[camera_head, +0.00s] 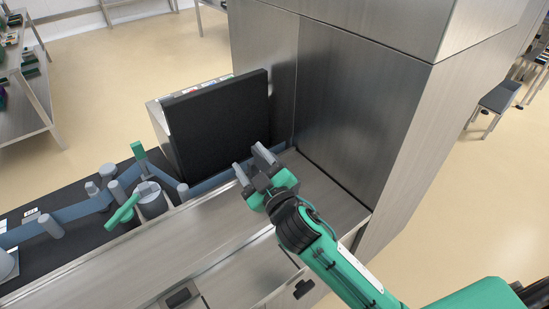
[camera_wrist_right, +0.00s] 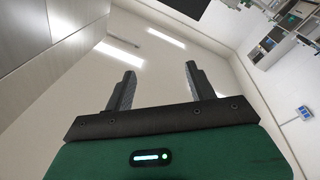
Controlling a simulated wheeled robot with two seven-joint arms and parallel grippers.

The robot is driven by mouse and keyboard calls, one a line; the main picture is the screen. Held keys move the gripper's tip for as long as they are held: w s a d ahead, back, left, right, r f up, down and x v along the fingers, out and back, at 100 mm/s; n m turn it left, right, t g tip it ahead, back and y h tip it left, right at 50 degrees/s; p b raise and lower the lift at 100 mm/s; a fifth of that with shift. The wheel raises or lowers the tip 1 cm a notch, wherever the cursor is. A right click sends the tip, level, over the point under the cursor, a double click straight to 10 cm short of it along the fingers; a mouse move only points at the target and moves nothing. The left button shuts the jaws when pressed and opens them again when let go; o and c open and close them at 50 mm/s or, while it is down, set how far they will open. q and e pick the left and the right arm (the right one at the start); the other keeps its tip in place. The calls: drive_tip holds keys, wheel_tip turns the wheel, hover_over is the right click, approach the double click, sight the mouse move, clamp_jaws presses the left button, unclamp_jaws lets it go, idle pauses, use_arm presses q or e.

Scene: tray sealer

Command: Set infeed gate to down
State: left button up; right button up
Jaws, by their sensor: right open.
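A dark upright panel (camera_head: 220,120), which may be the infeed gate, stands at the near side of the steel machine housing (camera_head: 340,110), behind the conveyor end. I cannot tell for sure that it is the gate. My right gripper (camera_head: 249,160) is in front of the panel's lower right part, above the steel ledge. Its two fingers are apart with nothing between them, as the right wrist view (camera_wrist_right: 158,75) also shows. Whether a fingertip touches the panel cannot be told. My left gripper is not in view.
A dark conveyor (camera_head: 85,212) with blue-grey guide rails runs in from the left. The steel ledge (camera_head: 230,222) is bare. Shelves (camera_head: 30,100) stand far left.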

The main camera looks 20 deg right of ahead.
drive_tip(key=a+r+n+g+y, duration=0.3)
drive_tip(key=a+r+n+y, duration=0.6)
drive_tip(key=a+n+y, duration=0.3)
drive_tip(key=s+a+f+n+g+y, duration=0.2)
drive_tip(key=a+n+g, duration=0.4)
drive_tip(key=n+g, duration=1)
drive_tip(key=w+d+f+n+g+h, duration=0.1)
drive_tip(key=w+d+f+n+h, duration=0.3)
drive_tip(key=w+d+f+h, duration=0.45)
drive_tip(key=w+d+r+m+t+h, duration=0.1)
drive_tip(key=w+d+r+h, duration=0.1)
drive_tip(key=d+h, duration=0.5)
drive_tip(key=w+d+r+m+h, duration=0.15)
drive_tip(key=d+h, duration=0.25)
drive_tip(key=d, duration=0.7)
drive_tip(key=shift+n+y, duration=0.25)
drive_tip(key=shift+n, duration=0.2)
wheel_tip(320, 180, down, 12)
drive_tip(key=p, duration=0.4)
drive_tip(key=shift+f, duration=0.1)
